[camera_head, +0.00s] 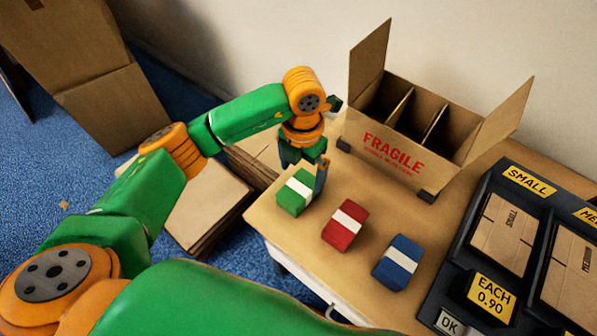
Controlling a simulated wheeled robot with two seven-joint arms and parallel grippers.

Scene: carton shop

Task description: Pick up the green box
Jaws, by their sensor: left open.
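The green box (289,199) with a white band sits on the wooden table (283,241) near its left corner. My left gripper (307,181) is open, pointing down right over the green box, with one finger in front of its upper right side. Whether the fingers touch the box cannot be told. A red box (340,236) and a blue box (393,272), both with white bands, lie to the right of it in a row. My right gripper is not in view.
An open divided carton marked FRAGILE (394,158) stands behind the boxes. A black holder with flat cartons (459,256) is at the right. Stacked cardboard (186,240) lies left of the table, and large cartons (116,113) stand at the upper left.

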